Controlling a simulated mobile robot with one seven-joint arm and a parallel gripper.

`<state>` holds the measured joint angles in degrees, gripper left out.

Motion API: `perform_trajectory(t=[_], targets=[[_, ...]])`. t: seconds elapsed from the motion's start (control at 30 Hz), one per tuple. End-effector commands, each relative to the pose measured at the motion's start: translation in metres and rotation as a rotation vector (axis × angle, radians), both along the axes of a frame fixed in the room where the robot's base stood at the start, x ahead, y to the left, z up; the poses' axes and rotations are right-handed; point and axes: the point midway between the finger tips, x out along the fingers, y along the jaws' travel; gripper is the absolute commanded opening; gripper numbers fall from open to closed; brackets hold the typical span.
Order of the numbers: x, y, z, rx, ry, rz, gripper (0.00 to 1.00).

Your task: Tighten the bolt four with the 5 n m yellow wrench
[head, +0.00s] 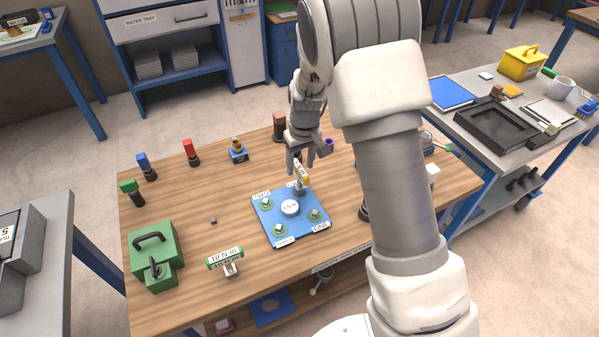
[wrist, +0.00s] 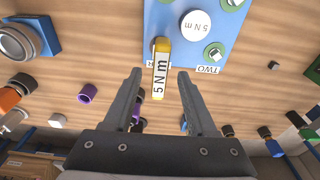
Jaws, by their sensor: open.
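The yellow 5 N m wrench (head: 306,181) is at the FOUR corner of the blue plate (head: 268,222), where it hides bolt four. In the wrist view its yellow end (wrist: 161,45) is over the plate's edge and its white "5 N m" label points toward me. My gripper (head: 301,164) is open above that corner. In the wrist view the wrench label lies between the open fingertips (wrist: 160,74), with a gap on each side. Bolts ONE (head: 315,213), TWO (head: 266,203) and THREE (head: 280,230) show on green rings around a white "5 N m" disc (head: 290,207).
A green-labelled 10 N m wrench (head: 226,260) stands at the front of the wooden table (head: 190,225). A green toolbox (head: 155,255) is at left. Green, blue and red-topped items (head: 191,152) line the back left. A purple ring (wrist: 87,93) lies near my gripper.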

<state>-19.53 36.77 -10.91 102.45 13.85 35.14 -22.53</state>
Motion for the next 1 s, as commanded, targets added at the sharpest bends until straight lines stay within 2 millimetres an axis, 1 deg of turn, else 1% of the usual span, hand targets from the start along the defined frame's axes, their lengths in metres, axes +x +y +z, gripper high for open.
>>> perform_trajectory(t=[0.03, 0.2, 0.4, 0.5, 0.6, 0.7, 1.0], targets=[[-0.001, 0.000, 0.015, 0.002, -0.006, 0.000, 0.57], [-0.005, -0.002, 0.057, 0.001, -0.005, 0.001, 0.57], [-0.011, -0.005, 0.097, 0.000, -0.003, 0.000, 0.57], [-0.012, -0.005, 0.110, 0.001, -0.002, 0.000, 0.57], [-0.013, -0.006, 0.117, 0.001, -0.002, -0.001, 0.57], [-0.014, -0.006, 0.120, 0.000, -0.001, -0.001, 0.57], [-0.014, -0.006, 0.120, 0.000, 0.000, -0.001, 0.57]])
